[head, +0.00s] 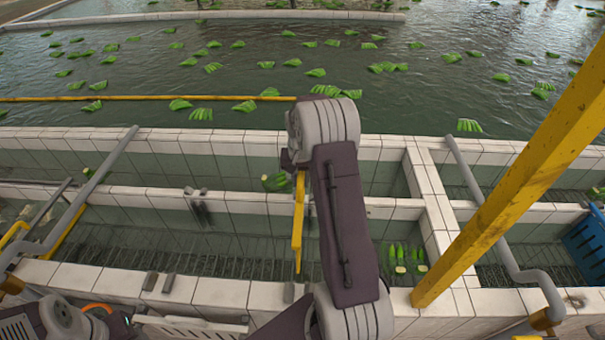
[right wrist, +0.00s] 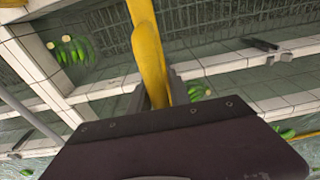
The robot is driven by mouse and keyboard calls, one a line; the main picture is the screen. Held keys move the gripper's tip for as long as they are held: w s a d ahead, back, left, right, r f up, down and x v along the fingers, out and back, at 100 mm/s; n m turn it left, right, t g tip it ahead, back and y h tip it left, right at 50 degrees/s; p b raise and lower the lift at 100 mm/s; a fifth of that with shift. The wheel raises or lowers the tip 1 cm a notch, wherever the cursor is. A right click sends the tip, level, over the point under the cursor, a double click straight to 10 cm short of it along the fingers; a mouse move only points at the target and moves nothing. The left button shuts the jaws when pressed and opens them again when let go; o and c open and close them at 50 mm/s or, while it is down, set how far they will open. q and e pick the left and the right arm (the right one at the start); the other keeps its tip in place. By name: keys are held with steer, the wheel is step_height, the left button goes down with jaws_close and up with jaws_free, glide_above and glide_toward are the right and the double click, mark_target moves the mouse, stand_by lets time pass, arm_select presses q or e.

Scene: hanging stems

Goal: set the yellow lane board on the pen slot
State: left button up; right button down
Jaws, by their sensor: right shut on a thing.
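The yellow lane board (head: 298,222) hangs upright and narrow over the near water channel, just left of my right forearm in the head view. In the right wrist view the board (right wrist: 148,48) runs up from between the fingers of my right gripper (right wrist: 156,92), which is shut on it. In the head view that gripper is hidden by my arm. Dark metal brackets that look like a slot (head: 202,210) sit on the middle tiled wall, left of the board and apart from it. A similar bracket shows in the right wrist view (right wrist: 268,47). My left gripper is not visible.
Tiled walls (head: 240,295) divide the water channels. Green bananas (head: 397,257) lie in the near channel; more float in the pool (head: 315,73). A thick yellow post (head: 520,185) and grey pipes (head: 490,215) stand at right. A blue crate (head: 588,243) is at far right.

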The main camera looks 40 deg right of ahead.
steer(key=shift+s+d, duration=0.4)
steer(key=shift+w+a+f+b, duration=0.2)
steer(key=shift+a+f+b, duration=0.05)
steer(key=shift+f+b, duration=0.25)
arm_select(q)
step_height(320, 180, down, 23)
steer(key=b, duration=2.2)
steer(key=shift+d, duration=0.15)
arm_select(e)
step_height(320, 180, down, 29)
arm_select(q)
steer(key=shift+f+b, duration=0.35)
steer(key=shift+b, duration=0.1)
arm_select(e)
steer(key=shift+f, duration=0.4)
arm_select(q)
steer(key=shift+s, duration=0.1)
arm_select(e)
steer(key=c, duration=1.1)
jaws_free()
steer(key=shift+o, duration=0.2)
steer(key=shift+s, duration=0.1)
steer(key=o, duration=1.1)
steer(key=shift+c, duration=0.2)
